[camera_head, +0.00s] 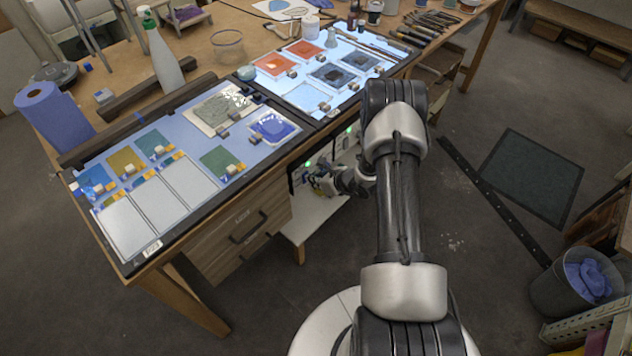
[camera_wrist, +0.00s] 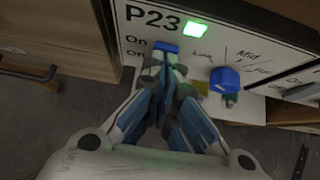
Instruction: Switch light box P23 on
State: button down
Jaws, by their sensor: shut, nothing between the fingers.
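The P23 control panel (camera_wrist: 137,36) fills the upper wrist view, with "P23" printed on it. Its green indicator (camera_wrist: 195,29) is lit. A blue switch piece (camera_wrist: 165,47) sits beside two small labels, the upper reading "On". A blue knob (camera_wrist: 225,79) is to its right, near "Mid". My gripper (camera_wrist: 174,76) is shut and empty, its fingertips just below the switch and hiding part of the panel there. I cannot tell whether they touch it. In the head view my gripper (camera_head: 322,184) is at the panels under the table edge. The light box surface (camera_head: 190,140) above looks pale blue.
A brighter light box (camera_head: 345,62) with orange and dark panes lies behind. Glass pieces and small blocks lie on the near box. Wooden drawers (camera_head: 240,232) are left of my gripper, and a low white shelf (camera_head: 312,215) is below. Floor to the right is mostly open.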

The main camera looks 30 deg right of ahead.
jog(key=shift+r, duration=0.1)
jog(key=shift+r+p, duration=0.3)
jog(key=shift+r, duration=0.5)
